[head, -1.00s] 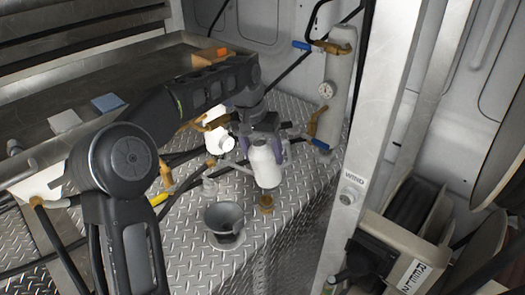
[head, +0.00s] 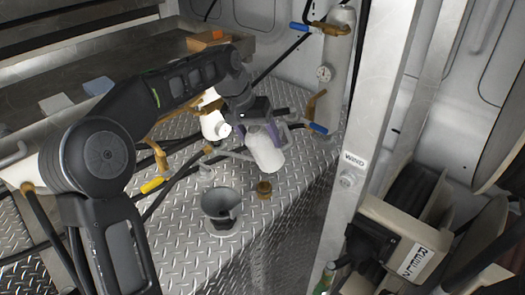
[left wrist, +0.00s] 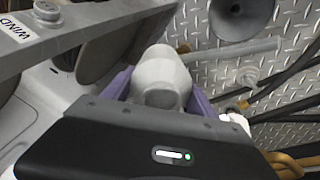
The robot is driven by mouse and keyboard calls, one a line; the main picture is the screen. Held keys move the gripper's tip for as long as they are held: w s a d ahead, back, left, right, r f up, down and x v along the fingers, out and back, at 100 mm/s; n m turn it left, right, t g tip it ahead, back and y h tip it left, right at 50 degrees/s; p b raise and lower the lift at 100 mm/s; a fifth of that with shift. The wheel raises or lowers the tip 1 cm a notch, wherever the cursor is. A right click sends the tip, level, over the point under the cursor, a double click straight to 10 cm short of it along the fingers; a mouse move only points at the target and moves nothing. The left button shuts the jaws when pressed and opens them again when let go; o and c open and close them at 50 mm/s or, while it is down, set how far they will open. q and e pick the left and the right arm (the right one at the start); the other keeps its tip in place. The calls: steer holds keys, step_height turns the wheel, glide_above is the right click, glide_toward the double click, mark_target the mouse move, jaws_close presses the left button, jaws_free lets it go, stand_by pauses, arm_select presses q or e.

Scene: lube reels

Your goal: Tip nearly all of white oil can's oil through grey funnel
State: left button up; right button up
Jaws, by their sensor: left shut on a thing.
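The white oil can (head: 266,152) is in my left gripper (head: 264,134), which is shut on it. The can is held above the diamond-plate deck, tilted, its lower end leaning to the right in the head view. The left wrist view shows the can (left wrist: 160,75) between purple finger pads. The grey funnel (head: 220,205) stands mouth up on the deck, left of and below the can in the head view and apart from it. Its wide mouth also shows at the top of the left wrist view (left wrist: 240,14). No oil stream is visible. My right gripper is out of view.
Behind are pipes, hoses and a yellow-handled valve (head: 152,185). A grey post (head: 362,130) and reels bound the right side. A gauge cylinder (head: 335,75) stands at the back.

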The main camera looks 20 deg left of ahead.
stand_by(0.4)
arm_select(q)
steer(key=shift+t+b, duration=0.3)
steer(key=shift+b, duration=0.55)
steer(key=shift+r+h+b, duration=0.1)
steer(key=shift+h+b, duration=0.2)
steer(key=shift+b, duration=0.05)
steer(key=shift+r+t, duration=0.25)
steer(key=shift+t, duration=0.05)
steer(key=shift+r, duration=0.1)
